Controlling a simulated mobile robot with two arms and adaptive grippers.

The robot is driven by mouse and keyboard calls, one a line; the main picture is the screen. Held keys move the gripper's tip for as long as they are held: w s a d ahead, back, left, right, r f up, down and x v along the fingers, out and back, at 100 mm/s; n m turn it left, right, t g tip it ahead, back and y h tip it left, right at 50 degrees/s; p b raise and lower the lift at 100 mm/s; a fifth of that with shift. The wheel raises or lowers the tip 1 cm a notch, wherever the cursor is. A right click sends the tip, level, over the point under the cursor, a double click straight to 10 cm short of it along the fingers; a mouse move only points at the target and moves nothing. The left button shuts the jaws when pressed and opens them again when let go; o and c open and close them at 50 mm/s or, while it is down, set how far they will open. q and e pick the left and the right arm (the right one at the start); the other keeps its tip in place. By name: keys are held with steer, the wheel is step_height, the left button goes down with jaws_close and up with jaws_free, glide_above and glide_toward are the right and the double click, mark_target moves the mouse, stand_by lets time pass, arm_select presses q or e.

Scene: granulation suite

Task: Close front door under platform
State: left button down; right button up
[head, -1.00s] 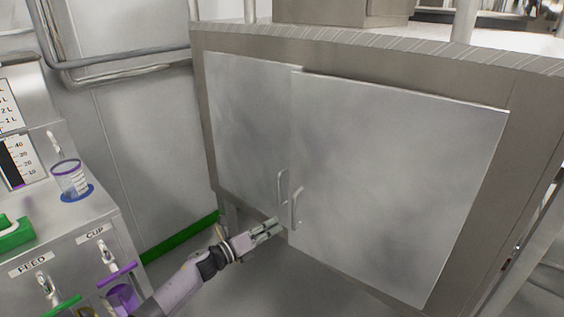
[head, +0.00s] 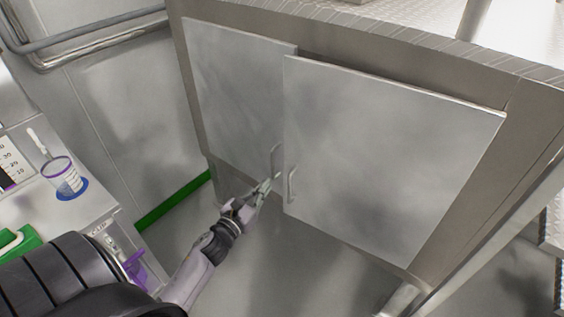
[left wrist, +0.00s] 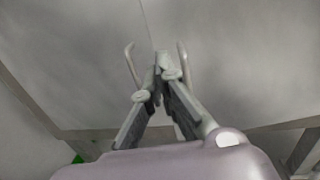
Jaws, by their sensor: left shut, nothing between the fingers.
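Under the platform (head: 440,45) are two flat grey metal doors. The left door (head: 235,95) looks nearly flush with the frame. The right door (head: 385,150) stands slightly ajar, its handle-side edge proud of the left door and a shadowed gap along its top. Each has a bar handle near the middle seam, the left handle (head: 275,160) and the right handle (head: 291,186). My left gripper (head: 267,184) is shut and empty, its fingertips near the handles. In the left wrist view, the fingertips (left wrist: 161,66) lie between the two handles; contact cannot be told. My right gripper is not in view.
A bench at the left holds a purple-rimmed cup (head: 62,177) and a green item (head: 18,241). A pipe rail (head: 100,42) runs along the wall above a green floor strip (head: 175,203). A metal post stands at the lower right. Floor before the doors looks clear.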

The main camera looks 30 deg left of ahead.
mark_target(287, 159)
arm_select(q)
steer(key=w, duration=1)
steer(key=shift+w+a+b, duration=0.3)
steer(key=shift+w+b, duration=0.05)
steer(key=shift+w, duration=0.05)
